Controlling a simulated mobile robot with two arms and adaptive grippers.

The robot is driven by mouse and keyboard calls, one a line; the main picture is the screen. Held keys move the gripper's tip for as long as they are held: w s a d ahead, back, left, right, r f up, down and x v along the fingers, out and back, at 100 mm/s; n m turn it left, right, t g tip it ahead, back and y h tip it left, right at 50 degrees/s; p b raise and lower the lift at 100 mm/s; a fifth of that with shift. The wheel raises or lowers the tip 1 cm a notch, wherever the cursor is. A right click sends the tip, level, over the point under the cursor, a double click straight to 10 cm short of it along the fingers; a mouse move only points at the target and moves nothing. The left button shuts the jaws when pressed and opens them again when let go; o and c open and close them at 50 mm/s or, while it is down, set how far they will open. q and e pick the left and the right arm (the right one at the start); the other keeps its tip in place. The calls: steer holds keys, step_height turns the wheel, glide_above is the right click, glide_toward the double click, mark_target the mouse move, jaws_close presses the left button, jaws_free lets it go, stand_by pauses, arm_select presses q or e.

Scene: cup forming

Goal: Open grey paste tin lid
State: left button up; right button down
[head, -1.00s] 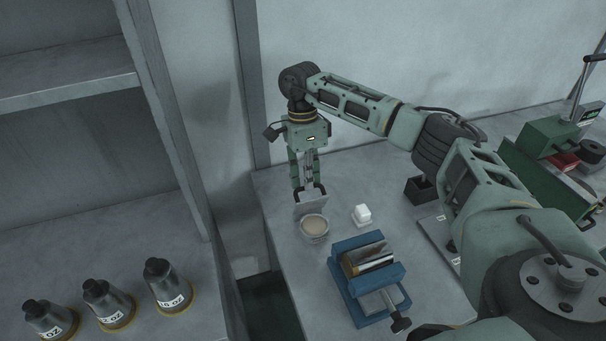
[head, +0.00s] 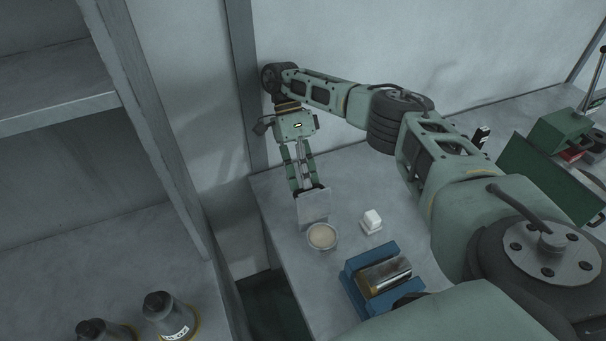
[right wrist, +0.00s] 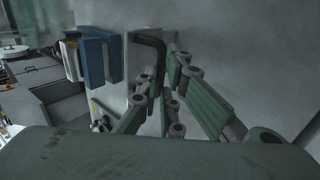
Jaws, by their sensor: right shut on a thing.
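The paste tin (head: 322,237) is a small round grey tin on the bench, with its top uncovered and beige paste showing inside. The lid (head: 313,208), a flat grey square plate, is tilted up just behind the tin. My right gripper (head: 311,190) points down behind the tin and is shut on the lid by its dark handle. In the right wrist view the dark bent handle (right wrist: 150,45) shows at the fingers, with the pale plate beside it. Whether the lid's lower edge touches the tin is unclear. My left gripper is not in view.
A small white block (head: 372,219) sits right of the tin. A blue vise (head: 356,290) with a shiny metal cylinder (head: 385,274) stands in front. Dark-capped bottles (head: 168,316) stand on the left shelf. Green equipment (head: 545,170) is at the far right. The bench's left edge is close to the tin.

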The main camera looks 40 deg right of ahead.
steer(key=c, duration=2.1)
jaws_free()
steer(key=shift+x, duration=1.1)
steer(key=shift+o, duration=1.2)
steer(key=shift+a+r, duration=0.1)
steer(key=shift+r, duration=0.1)
steer(key=shift+r, duration=0.1)
step_height(320, 180, up, 10)
steer(key=shift+c, duration=0.2)
